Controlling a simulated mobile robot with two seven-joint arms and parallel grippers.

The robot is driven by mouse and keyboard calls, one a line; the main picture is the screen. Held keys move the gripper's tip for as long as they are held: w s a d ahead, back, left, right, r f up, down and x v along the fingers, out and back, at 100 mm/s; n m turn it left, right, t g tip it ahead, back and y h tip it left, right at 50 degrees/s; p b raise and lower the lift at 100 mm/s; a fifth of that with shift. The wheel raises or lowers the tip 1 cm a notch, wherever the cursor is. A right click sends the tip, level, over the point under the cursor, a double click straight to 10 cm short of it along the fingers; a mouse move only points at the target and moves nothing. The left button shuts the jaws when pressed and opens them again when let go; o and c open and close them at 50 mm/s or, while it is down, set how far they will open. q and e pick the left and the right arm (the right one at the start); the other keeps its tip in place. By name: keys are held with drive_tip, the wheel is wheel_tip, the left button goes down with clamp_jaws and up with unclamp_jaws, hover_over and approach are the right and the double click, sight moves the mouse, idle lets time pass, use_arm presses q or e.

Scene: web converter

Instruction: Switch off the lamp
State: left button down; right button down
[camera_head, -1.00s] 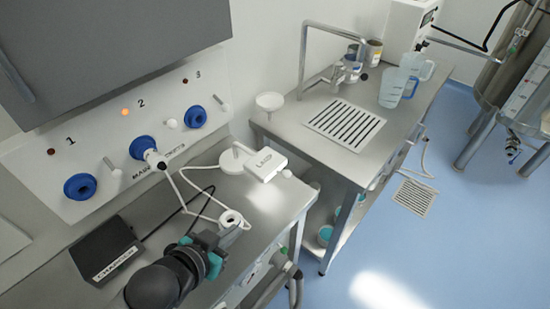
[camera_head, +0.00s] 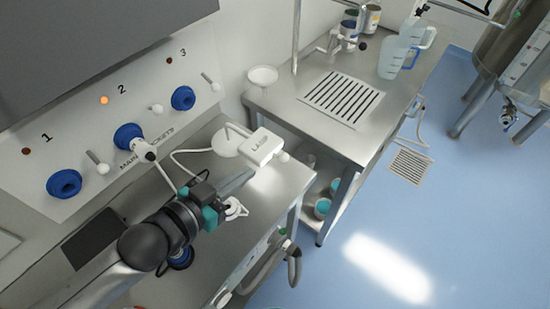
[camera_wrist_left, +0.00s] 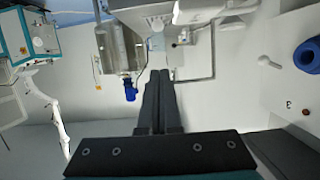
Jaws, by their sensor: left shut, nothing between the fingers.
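The lamp (camera_head: 262,146) is a small white head labelled "LAMP" on a round white base, on the steel bench. A white knob shows at its right end. My left gripper (camera_head: 248,174) is shut and empty, its dark fingers pointing up and right towards the lamp head, just below it. I cannot tell if they touch it. In the left wrist view my shut fingers (camera_wrist_left: 158,80) point forward, and the lamp is not clearly made out. My right gripper is not in view.
A wall panel holds three blue sockets; a white plug (camera_head: 140,145) with a cable sits in socket 2, under a lit orange light (camera_head: 104,100). A dark box (camera_head: 95,238) lies left of my arm. A sink bench with a drain grille (camera_head: 343,97) stands to the right.

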use_arm(q)
approach(280, 157)
drive_tip(key=w+d+r, duration=0.3)
drive_tip(key=w, duration=0.1)
drive_tip(key=shift+w+d+f+b, duration=0.1)
drive_tip(key=shift+w+d+f, duration=0.15)
drive_tip(key=shift+f, duration=0.35)
drive_tip(key=shift+w+d+f+b, duration=0.15)
drive_tip(key=shift+d+f, duration=0.1)
drive_tip(key=shift+f, duration=0.4)
drive_tip(key=shift+w+d+f+b, duration=0.1)
drive_tip(key=shift+w+d+f, duration=0.15)
drive_tip(key=shift+f, duration=0.35)
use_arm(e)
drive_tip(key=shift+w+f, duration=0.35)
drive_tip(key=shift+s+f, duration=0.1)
